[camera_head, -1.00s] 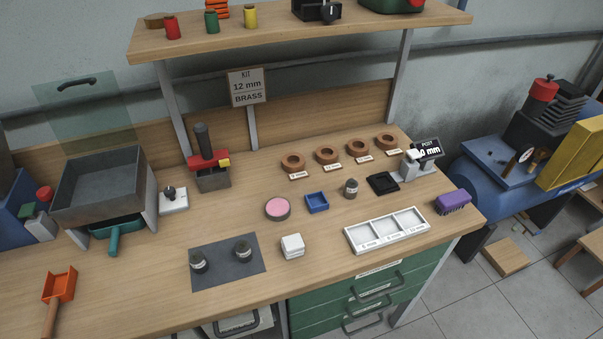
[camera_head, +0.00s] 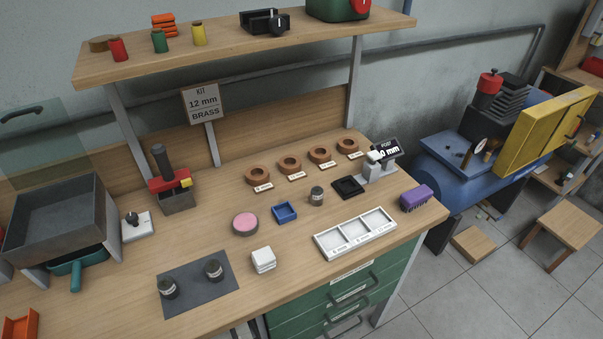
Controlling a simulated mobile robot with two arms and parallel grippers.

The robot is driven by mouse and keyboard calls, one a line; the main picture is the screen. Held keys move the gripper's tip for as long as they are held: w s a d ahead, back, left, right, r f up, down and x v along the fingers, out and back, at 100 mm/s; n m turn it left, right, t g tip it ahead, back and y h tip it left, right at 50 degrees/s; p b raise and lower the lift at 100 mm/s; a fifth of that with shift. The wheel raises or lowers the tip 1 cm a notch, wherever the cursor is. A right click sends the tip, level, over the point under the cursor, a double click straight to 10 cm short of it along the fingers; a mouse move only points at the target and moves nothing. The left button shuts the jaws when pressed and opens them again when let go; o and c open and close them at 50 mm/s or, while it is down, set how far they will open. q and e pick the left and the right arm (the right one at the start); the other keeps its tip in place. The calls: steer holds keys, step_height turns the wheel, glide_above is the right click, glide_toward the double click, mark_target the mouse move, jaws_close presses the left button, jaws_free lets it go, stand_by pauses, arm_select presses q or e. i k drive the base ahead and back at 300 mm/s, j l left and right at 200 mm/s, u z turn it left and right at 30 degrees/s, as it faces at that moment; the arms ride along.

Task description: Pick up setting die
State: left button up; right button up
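Several small dark cylinders with pale labels could be the setting die, but their labels are too small to read. One dark cylinder (camera_head: 317,197) stands upright right of a small blue tray (camera_head: 285,212). Two more, a left one (camera_head: 168,289) and a right one (camera_head: 213,270), stand on a dark grey mat (camera_head: 200,302) at the front left. Neither of my grippers is in view.
A white three-compartment tray (camera_head: 316,242) lies near the front edge. A pink-topped round tin (camera_head: 245,224), white stacked blocks (camera_head: 263,260), a red-handled press (camera_head: 171,185) and a purple brush (camera_head: 416,197) stand around. Several brown rings line the back. Bench wood between them is bare.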

mark_target(167, 285)
steer(key=u, duration=1.2)
